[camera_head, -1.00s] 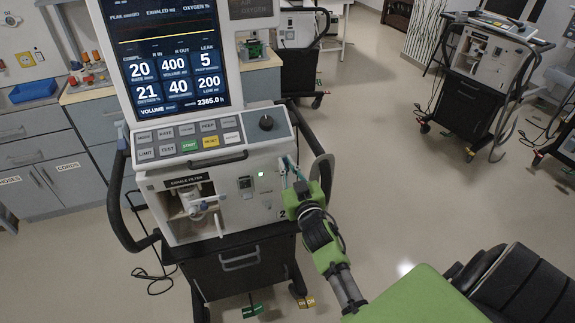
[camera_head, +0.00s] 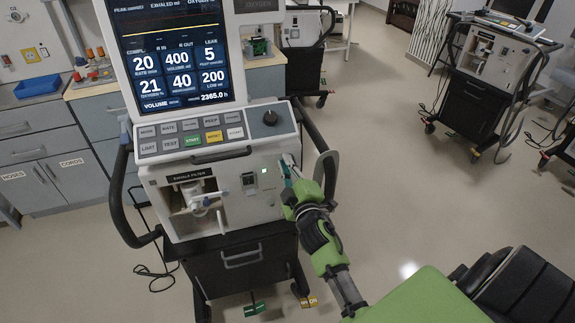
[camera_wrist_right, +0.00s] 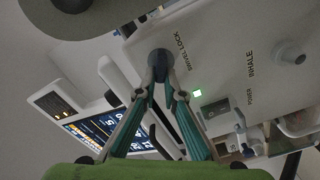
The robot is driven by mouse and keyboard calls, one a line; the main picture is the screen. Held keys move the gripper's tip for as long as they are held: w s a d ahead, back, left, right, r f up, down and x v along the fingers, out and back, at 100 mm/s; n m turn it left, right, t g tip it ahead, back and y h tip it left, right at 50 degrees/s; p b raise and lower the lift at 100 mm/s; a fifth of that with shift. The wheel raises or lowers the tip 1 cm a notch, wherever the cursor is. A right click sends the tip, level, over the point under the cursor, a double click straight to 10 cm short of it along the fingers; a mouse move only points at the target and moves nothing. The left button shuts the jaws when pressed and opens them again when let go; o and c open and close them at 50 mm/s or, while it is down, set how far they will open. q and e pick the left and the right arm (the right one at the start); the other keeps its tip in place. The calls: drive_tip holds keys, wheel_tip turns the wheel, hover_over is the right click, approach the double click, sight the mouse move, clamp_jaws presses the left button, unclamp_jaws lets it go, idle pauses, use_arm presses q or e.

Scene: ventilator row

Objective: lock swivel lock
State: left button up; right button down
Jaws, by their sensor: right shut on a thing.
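The swivel lock is a small dark round knob (camera_wrist_right: 161,58) beside the printed words "SWIVEL LOCK" in the right wrist view. It sits on the light front panel of the ventilator (camera_head: 240,207). My right gripper (camera_wrist_right: 162,72) has its teal fingers brought together on the knob. In the head view my right gripper (camera_head: 288,168) is at the right part of the ventilator's front, right of a lit green power light (camera_head: 264,170). The gripper hides the knob there. The knob's exact turn angle cannot be told. My left gripper is not in view.
The ventilator's screen (camera_head: 172,50) and button panel (camera_head: 215,130) are above the gripper. A curved grey handle or plate (camera_head: 327,170) stands close right of it. The exhale filter bay (camera_head: 195,205) is to the left. Open floor (camera_head: 420,180) lies to the right.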

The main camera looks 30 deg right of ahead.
drive_tip(key=n, duration=0.3)
drive_tip(key=f+n+b, duration=0.1)
drive_tip(key=n, duration=0.2)
drive_tip(key=shift+a, duration=0.1)
idle(0.5)
drive_tip(key=c, duration=2.1)
unclamp_jaws()
drive_tip(key=shift+c, duration=0.2)
drive_tip(key=v, duration=1.2)
